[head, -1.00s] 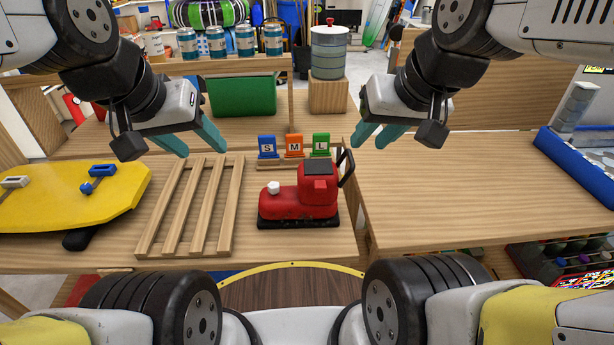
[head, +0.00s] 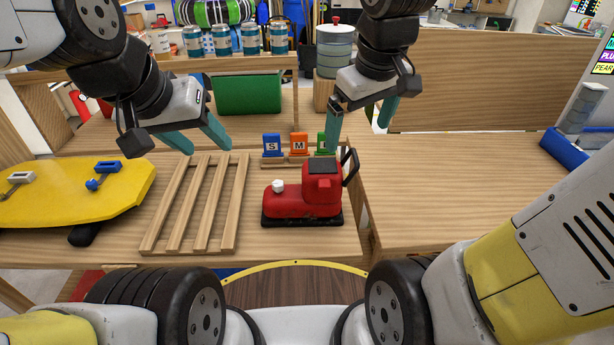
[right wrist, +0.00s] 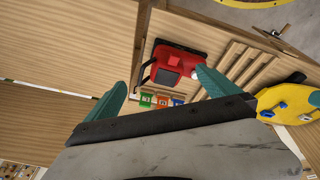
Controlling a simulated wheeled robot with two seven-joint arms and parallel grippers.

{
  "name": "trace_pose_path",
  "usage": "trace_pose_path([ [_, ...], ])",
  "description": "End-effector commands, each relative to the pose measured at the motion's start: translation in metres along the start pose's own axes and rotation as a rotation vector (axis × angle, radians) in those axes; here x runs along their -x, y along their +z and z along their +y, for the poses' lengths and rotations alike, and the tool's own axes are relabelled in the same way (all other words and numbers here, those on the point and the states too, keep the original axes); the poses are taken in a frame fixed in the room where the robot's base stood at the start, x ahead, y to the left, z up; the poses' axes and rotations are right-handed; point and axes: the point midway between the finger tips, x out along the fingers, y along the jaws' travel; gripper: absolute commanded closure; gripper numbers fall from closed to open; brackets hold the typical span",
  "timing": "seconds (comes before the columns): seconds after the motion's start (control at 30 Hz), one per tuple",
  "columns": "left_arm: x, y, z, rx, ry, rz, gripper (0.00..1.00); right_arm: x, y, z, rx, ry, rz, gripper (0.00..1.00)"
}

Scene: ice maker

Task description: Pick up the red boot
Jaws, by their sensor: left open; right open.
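The red boot (head: 308,196) stands on the wooden table on a black sole, with a black loop at its right and a white knob on its toe. It also shows in the right wrist view (right wrist: 174,66), between and beyond the fingertips. My right gripper (head: 360,128) is open and empty, above and behind the boot, near the size signs. In its wrist view the right gripper (right wrist: 157,92) has its teal fingers spread. My left gripper (head: 207,146) is open and empty above the wooden slat rack, left of the boot.
The slat rack (head: 196,203) lies just left of the boot. A yellow board (head: 70,190) with blue and white fittings is at the far left. Blue, orange and green letter signs (head: 298,145) stand behind the boot. The right tabletop (head: 450,185) is mostly clear.

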Motion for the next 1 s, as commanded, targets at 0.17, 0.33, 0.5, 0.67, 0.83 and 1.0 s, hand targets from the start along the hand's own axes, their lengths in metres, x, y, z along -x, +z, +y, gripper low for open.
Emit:
trace_pose_path([
  [0.17, 0.000, 0.000, 0.000, 0.000, 0.000, 0.000, 0.48, -0.037, -0.043, -0.004, 0.322, 0.019, -0.185, 0.00],
  [0.33, 0.000, 0.000, 0.000, 0.000, 0.000, 0.000, 0.48, -0.081, -0.082, -0.015, 0.616, 0.014, -0.334, 0.00],
  [0.5, 0.000, 0.000, 0.000, 0.000, 0.000, 0.000, 0.48, -0.128, -0.115, -0.034, 0.875, -0.008, -0.451, 0.00],
  [0.67, 0.000, 0.000, 0.000, 0.000, 0.000, 0.000, 0.48, -0.161, -0.131, -0.048, 1.026, -0.029, -0.516, 0.00],
  [0.83, 0.000, 0.000, 0.000, 0.000, 0.000, 0.000, 0.48, -0.177, -0.135, -0.053, 1.085, -0.037, -0.540, 0.00],
  [1.0, 0.000, 0.000, 0.000, 0.000, 0.000, 0.000, 0.48, -0.200, -0.122, -0.047, 1.087, -0.039, -0.545, 0.00],
])
